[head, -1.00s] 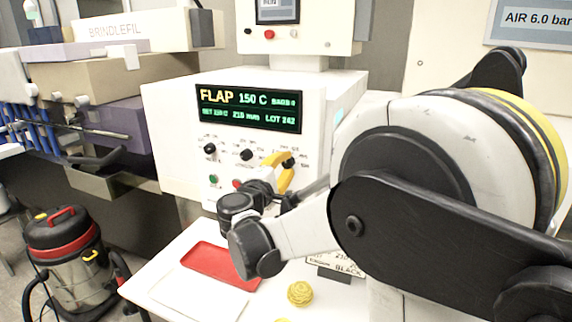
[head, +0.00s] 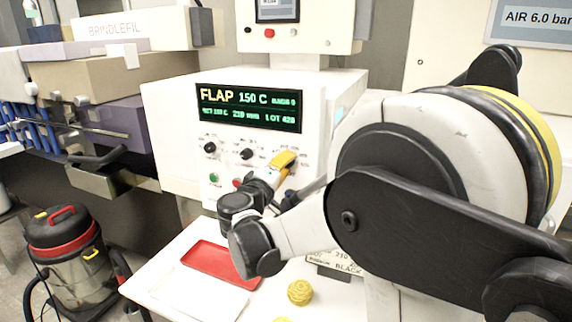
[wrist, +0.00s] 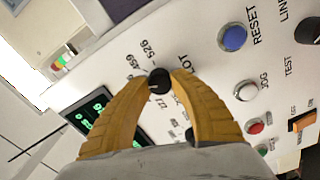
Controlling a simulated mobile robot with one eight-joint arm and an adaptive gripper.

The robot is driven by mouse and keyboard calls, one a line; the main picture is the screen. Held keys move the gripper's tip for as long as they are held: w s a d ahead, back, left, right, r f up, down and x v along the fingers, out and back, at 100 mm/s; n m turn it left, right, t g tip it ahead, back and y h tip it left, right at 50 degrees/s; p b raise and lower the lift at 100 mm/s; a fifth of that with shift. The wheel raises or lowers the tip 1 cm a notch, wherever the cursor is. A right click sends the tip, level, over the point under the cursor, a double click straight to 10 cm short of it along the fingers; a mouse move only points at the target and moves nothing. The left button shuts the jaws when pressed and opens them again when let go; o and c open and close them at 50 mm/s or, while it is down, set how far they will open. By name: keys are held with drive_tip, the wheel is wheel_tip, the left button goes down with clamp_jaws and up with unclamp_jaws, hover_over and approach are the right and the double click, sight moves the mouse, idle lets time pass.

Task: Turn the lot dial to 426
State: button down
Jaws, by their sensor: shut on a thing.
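The lot dial (wrist: 158,81) is a small black knob on the white panel, next to the printed word LOT in the wrist view. My gripper (wrist: 161,75) has its two yellow fingers shut on the dial, one on each side. In the head view my gripper (head: 284,160) is at the right of the panel's row of knobs and hides the dial there. The green display (head: 249,108) reads FLAP 150 C and LOT 42 with a last digit too blurred to be sure of.
Two other black knobs (head: 210,148) (head: 246,154) sit left of my gripper. A blue RESET button (wrist: 232,38), a white JOG button (wrist: 246,91) and a red button (wrist: 255,128) lie near it. A red tray (head: 222,266) and yellow twine ball (head: 300,293) are on the table below.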

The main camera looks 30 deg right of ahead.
drive_tip(key=c, duration=1.1)
unclamp_jaws()
drive_tip(key=shift+o, duration=0.2)
drive_tip(key=shift+a, duration=0.1)
drive_tip(key=v, duration=1.2)
